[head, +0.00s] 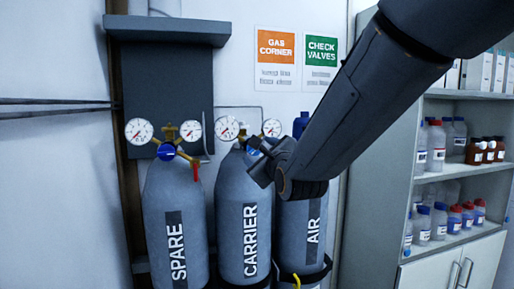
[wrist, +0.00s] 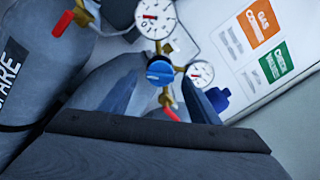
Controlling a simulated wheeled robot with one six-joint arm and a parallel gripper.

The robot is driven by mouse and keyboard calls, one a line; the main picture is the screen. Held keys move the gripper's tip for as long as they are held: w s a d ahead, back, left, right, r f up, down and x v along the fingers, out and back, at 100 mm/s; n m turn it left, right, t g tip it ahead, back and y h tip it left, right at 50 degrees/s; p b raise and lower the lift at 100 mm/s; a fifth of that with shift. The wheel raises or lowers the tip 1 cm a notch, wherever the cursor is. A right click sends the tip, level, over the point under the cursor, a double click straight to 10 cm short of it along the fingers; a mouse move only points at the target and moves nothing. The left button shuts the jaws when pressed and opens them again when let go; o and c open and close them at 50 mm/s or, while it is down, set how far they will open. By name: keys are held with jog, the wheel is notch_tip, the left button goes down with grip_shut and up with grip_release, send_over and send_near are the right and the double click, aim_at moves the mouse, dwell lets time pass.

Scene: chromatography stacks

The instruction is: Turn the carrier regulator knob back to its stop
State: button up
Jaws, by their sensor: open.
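The carrier regulator knob (wrist: 160,70) is blue and round, below a white dial gauge (wrist: 155,17) in the wrist view. My gripper (wrist: 164,75) is open, with one finger on each side of the knob. I cannot tell whether the fingers touch it. In the head view my gripper (head: 257,153) is at the regulator on top of the grey CARRIER cylinder (head: 238,215), and my arm end hides most of the knob. The carrier regulator's two gauges show there, the left gauge (head: 228,127) and the right gauge (head: 271,128). A red lever (wrist: 171,114) shows below the knob.
The SPARE cylinder (head: 176,225) with its own regulator and red lever (head: 196,171) stands left. The AIR cylinder (head: 310,235) stands right, partly behind my arm. A shelf cabinet (head: 392,175) with several bottles is at the far right. Two signs hang on the wall.

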jog(key=shift+x, duration=1.05)
jog(key=shift+c, duration=0.4)
jog(key=c, duration=1)
